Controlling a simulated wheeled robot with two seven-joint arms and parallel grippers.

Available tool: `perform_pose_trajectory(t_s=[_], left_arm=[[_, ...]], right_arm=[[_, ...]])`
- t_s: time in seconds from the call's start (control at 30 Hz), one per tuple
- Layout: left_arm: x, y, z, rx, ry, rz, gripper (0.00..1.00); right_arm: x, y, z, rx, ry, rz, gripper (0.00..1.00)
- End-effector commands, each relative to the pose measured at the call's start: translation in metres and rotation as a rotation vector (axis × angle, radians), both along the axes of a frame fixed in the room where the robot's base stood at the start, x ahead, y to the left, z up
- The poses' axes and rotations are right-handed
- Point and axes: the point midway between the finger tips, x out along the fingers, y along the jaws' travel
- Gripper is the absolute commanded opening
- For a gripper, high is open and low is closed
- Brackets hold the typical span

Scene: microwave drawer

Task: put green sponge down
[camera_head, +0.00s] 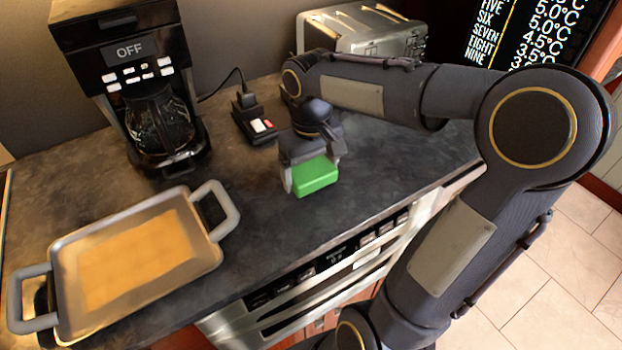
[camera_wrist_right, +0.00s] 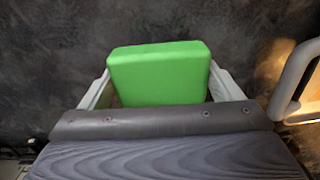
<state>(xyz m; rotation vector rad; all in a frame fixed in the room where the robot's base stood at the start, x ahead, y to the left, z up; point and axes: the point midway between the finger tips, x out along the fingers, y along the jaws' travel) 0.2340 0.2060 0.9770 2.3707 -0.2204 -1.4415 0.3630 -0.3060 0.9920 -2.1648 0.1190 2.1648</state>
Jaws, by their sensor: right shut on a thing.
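The green sponge (camera_head: 314,176) is a small bright block over the dark countertop in the head view, right of the middle of the counter. My right gripper (camera_head: 312,178) is shut on it from its two sides. In the right wrist view the sponge (camera_wrist_right: 160,72) sits between the two pale fingers of the right gripper (camera_wrist_right: 158,92), with the dark counter behind it. I cannot tell whether its underside touches the counter. My left gripper is not in view.
A tray with grey handles (camera_head: 62,262) lies at the counter's left front. A coffee maker (camera_head: 135,60) and a toaster (camera_head: 365,32) stand at the back. A black power strip (camera_head: 240,128) lies behind the sponge. The counter's front edge is close. Bare counter lies left of the sponge.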

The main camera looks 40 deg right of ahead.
Motion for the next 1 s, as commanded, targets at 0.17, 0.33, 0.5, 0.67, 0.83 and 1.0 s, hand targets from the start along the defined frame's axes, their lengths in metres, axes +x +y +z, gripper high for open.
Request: perform_pose_trajectory(t_s=[0.17,0.33,0.5,0.67,0.83,1.0], left_arm=[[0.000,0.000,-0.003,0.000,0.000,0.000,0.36],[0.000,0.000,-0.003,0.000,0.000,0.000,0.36],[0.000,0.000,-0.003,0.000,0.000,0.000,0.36],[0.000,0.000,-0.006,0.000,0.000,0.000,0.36],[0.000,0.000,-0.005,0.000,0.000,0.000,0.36],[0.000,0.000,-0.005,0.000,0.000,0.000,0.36]], right_arm=[[0.004,-0.004,-0.027,0.000,0.004,-0.001,0.64],[0.004,-0.004,-0.038,0.001,0.001,-0.001,0.64],[0.004,-0.004,-0.037,0.000,0.000,0.000,0.64],[0.004,-0.003,-0.041,0.000,0.001,0.000,0.64],[0.004,-0.004,-0.040,0.000,0.001,0.000,1.00],[0.004,-0.004,-0.040,0.000,0.000,0.000,1.00]])
